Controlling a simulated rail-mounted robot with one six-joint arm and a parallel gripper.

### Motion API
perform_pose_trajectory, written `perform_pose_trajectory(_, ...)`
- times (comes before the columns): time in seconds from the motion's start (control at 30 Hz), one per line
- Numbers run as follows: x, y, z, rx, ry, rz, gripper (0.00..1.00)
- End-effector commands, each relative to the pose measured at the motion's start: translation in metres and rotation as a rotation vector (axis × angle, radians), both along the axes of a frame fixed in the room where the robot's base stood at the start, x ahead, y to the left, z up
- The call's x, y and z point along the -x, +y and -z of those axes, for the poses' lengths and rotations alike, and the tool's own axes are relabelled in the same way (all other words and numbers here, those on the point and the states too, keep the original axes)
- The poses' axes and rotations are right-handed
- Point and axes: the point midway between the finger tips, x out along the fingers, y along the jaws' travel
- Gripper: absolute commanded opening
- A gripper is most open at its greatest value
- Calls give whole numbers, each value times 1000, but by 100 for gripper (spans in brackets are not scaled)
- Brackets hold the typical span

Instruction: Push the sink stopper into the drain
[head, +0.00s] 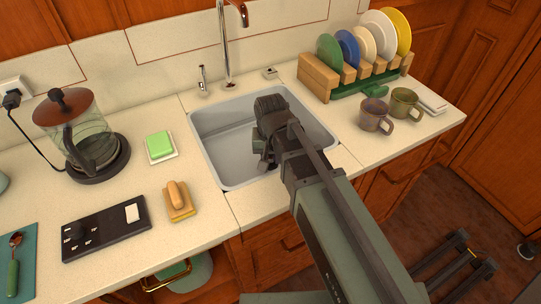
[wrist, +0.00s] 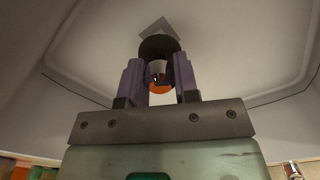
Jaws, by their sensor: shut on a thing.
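The grey sink basin (head: 225,165) is set in the counter, and my arm reaches in over it from the front right. My gripper (head: 263,160) points down inside the basin outline. In the wrist view my gripper (wrist: 159,80) has its two fingers shut on a small part of what appears to be the sink stopper (wrist: 158,46), a dark round piece with orange beneath. Its exact shape is partly hidden by the fingers. The pale basin fills the view behind it.
The faucet (head: 228,60) rises behind the basin. A dish rack (head: 330,80) with several plates and two mugs (head: 374,116) stand to the right. A green sponge (head: 159,146), a brush (head: 178,200), and a glass kettle (head: 92,140) are to the left.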

Motion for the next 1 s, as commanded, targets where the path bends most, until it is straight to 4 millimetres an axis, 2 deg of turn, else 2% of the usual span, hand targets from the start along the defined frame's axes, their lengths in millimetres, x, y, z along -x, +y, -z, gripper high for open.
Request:
perform_pose_trajectory(0.4, 0, 0, 12, 0, 0, 0, 6)
perform_pose_trajectory(0.43, 0, 0, 10, 0, 0, 0, 33)
perform_pose_trajectory(0.6, 0, 0, 10, 0, 0, 0, 58)
perform_pose_trajectory(0.87, 0, 0, 9, 0, 0, 0, 58)
perform_pose_trajectory(1.0, 0, 0, -5, 0, 0, 0, 58)
